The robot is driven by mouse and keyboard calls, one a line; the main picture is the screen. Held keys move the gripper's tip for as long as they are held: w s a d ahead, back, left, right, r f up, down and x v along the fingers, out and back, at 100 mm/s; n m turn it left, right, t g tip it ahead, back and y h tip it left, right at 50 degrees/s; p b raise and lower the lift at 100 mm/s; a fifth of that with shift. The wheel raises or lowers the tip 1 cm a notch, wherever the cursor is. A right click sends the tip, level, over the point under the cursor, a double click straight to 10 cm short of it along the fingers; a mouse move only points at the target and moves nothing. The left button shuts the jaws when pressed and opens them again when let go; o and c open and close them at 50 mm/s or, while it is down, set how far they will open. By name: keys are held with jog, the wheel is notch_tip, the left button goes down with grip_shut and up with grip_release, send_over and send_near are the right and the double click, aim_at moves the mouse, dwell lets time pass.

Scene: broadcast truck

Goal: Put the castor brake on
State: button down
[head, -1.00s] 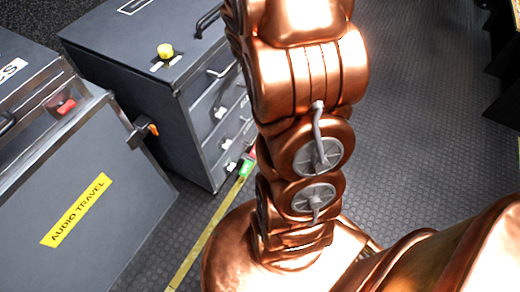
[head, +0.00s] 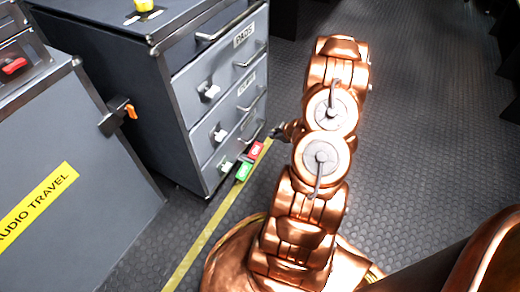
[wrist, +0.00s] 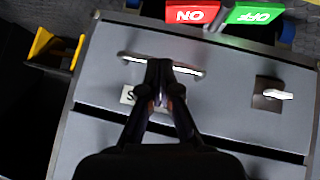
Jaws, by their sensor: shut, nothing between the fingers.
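The castor brake shows as two pedals at the foot of the grey drawer cabinet (head: 150,70). The red ON pedal (head: 256,151) and the green OFF pedal (head: 244,171) sit side by side near the floor. In the wrist view the red pedal (wrist: 192,14) and green pedal (wrist: 256,14) are at the top edge, upside down and partly cut off. My gripper (head: 278,132) is low beside the cabinet, close to the red pedal, partly hidden by my arm. In the wrist view my gripper (wrist: 160,70) is shut and empty, in front of a drawer handle (wrist: 190,69), apart from the pedals.
A grey case with an AUDIO TRAVEL label (head: 38,205) stands at the left, with an orange-tipped latch (head: 131,111). A yellow floor strip (head: 195,250) runs towards the cabinet. Drawer handles and latches (head: 208,92) stick out. Dark floor at the right is clear.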

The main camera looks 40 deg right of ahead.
aim_at(261, 145)
jog(key=shift+s+a+f+t+b, duration=0.1)
jog(key=shift+a+f+t+b, duration=0.1)
jog(key=shift+f, duration=0.55)
jog(key=shift+s+a+f+t+b, duration=0.1)
jog(key=shift+a+f+t+b, duration=0.1)
jog(key=shift+f, duration=0.55)
jog(key=b+x, duration=0.4)
jog(key=x, duration=0.6)
jog(key=shift+a, duration=0.15)
jog(key=shift+f+p, duration=0.15)
jog(key=shift+p, duration=0.65)
jog(key=shift+d+f+p, duration=0.1)
jog(key=shift+d+p, duration=0.15)
jog(key=shift+p, duration=0.15)
jog(key=shift+d+f+p, duration=0.2)
jog(key=shift+f+p, duration=0.25)
jog(key=shift+p, duration=0.25)
jog(key=shift+w+d+f+p, duration=0.15)
jog(key=shift+d+f+p, duration=0.1)
jog(key=shift+f+p, duration=0.55)
jog(key=shift+d+f+p, duration=0.15)
jog(key=shift+f+p, duration=0.45)
jog(key=shift+f, duration=0.15)
